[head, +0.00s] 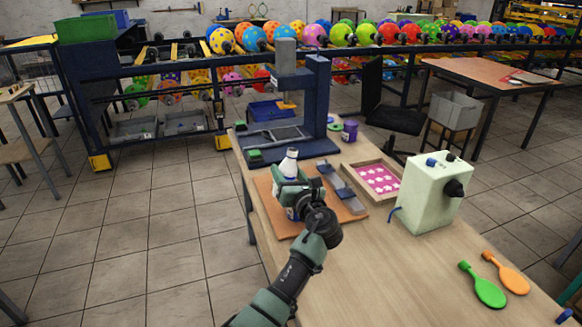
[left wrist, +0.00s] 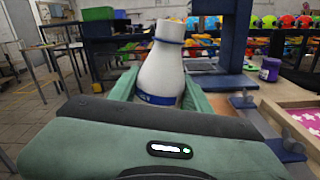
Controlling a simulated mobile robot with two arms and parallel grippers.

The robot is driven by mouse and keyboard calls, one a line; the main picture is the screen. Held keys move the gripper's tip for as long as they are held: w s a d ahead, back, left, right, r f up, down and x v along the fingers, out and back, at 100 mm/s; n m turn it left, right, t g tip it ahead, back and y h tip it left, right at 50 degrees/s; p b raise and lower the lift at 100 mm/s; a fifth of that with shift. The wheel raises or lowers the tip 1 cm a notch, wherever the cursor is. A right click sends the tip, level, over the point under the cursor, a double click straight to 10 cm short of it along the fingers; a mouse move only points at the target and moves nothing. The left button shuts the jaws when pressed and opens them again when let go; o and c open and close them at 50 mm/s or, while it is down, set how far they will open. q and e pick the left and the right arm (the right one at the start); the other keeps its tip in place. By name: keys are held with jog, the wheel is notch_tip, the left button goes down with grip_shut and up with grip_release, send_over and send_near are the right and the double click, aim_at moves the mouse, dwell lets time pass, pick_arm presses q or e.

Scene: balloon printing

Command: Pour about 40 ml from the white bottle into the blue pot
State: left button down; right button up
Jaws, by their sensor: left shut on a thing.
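The white bottle (head: 290,163) has a blue band at its neck and a blue label. My left gripper (head: 291,190) is shut around its body, above the brown board on the table. No other blue pot is clear. My right gripper is not in view.
A dark blue press (head: 315,95) stands behind the bottle. Grey metal fixtures (head: 341,186) lie just right of my gripper. A wooden tray of pink sheet (head: 379,179), a pale green machine (head: 428,192) and green and orange paddles (head: 484,288) are farther right. The table's front is clear.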

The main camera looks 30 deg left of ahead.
pick_arm(q)
jog(key=m+p, duration=0.1)
jog(key=m, duration=0.1)
jog(key=s+a+m+p, duration=0.1)
jog(key=m, duration=0.1)
jog(key=s+m+p, duration=0.1)
jog(key=shift+a+m, duration=0.35)
jog(key=shift+m, duration=0.05)
jog(key=shift+s+a+f+m, duration=0.15)
jog(key=shift+f+m, duration=0.1)
jog(key=shift+m, duration=0.15)
jog(key=shift+p, duration=0.3)
jog(key=shift+m+p, duration=0.3)
jog(key=shift+p, duration=0.2)
jog(key=shift+f, duration=0.1)
